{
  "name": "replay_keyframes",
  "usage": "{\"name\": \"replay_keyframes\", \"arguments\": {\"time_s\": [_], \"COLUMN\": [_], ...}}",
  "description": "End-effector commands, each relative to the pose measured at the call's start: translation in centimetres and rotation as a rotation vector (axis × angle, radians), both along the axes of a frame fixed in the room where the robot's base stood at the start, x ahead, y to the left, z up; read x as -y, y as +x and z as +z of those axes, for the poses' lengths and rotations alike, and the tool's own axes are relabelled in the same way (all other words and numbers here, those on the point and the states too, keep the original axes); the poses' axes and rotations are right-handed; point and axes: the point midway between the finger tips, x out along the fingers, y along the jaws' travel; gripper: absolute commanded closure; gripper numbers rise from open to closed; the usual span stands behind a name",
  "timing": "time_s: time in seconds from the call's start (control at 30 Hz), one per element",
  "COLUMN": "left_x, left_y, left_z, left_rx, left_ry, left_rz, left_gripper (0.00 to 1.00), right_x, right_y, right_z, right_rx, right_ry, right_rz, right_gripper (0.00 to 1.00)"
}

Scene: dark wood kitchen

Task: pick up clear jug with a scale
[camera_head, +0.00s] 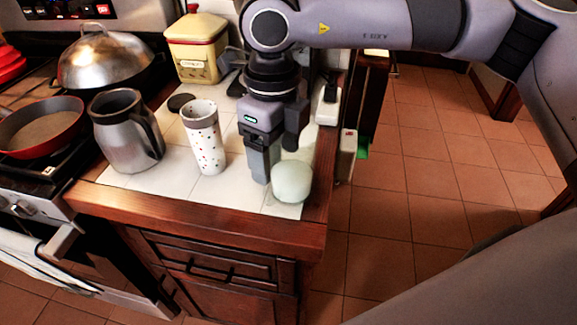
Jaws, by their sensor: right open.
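A grey, smoky-looking jug (123,132) with a handle on its right side stands upright on the white-tiled counter, beside the stove. I cannot make out a scale on it, or tell if it is clear. My right gripper (278,160) points down over the counter's right part, well to the right of the jug. It is open, and I see nothing held in it. Its fingers are close to a pale green rounded object (292,183); I cannot tell if they touch. My left gripper is not in view.
A white speckled cup (203,138) stands between the jug and my right gripper. A yellow canister (197,48) stands behind. A red pan (40,125) and a domed lid (104,60) are on the stove. The wooden counter edge (200,215) runs along the front.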

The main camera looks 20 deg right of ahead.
Motion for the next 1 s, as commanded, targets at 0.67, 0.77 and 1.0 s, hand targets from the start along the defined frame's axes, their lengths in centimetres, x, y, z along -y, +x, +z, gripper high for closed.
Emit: {"name": "replay_keyframes", "arguments": {"time_s": [0.67,0.77,1.0], "left_x": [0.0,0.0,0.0], "left_y": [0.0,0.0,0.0], "left_z": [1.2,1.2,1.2], "left_rx": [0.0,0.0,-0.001], "left_ry": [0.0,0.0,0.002], "left_rz": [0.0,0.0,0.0], "left_gripper": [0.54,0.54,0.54], "right_x": [-0.7,-0.7,-0.7], "right_y": [0.0,-0.1,0.0], "right_z": [-4.7,-4.7,-4.6], "right_rx": [-0.001,-0.002,0.001], "right_ry": [0.003,0.004,0.004], "right_rz": [0.001,0.001,0.001], "right_gripper": [0.48,0.81,0.96]}}
